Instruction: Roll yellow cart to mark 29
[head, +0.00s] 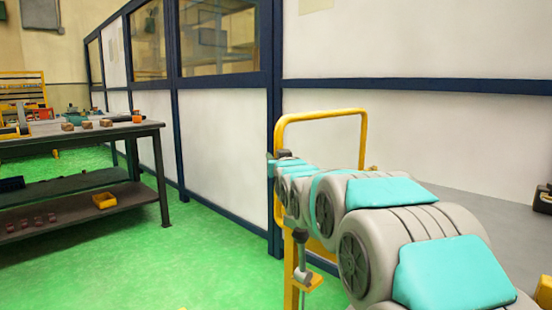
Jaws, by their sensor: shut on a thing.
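The yellow cart (279,140) stands in front of me, right of centre in the head view. Its tubular handle rises in a loop, and a lower yellow post (290,272) shows beneath my arm. My gripper (272,164) is at the far end of my outstretched arm, at the left upright of the handle, and is shut on it. My arm hides most of the cart's body and load area. The fingertips are small and partly hidden. No mark numbered 29 can be seen.
A dark workbench (80,137) with parts on top and a yellow bin (104,200) on its lower shelf stands at left. A white panel wall with dark blue frames (222,150) runs behind the cart. Green floor (190,265) is clear between bench and cart.

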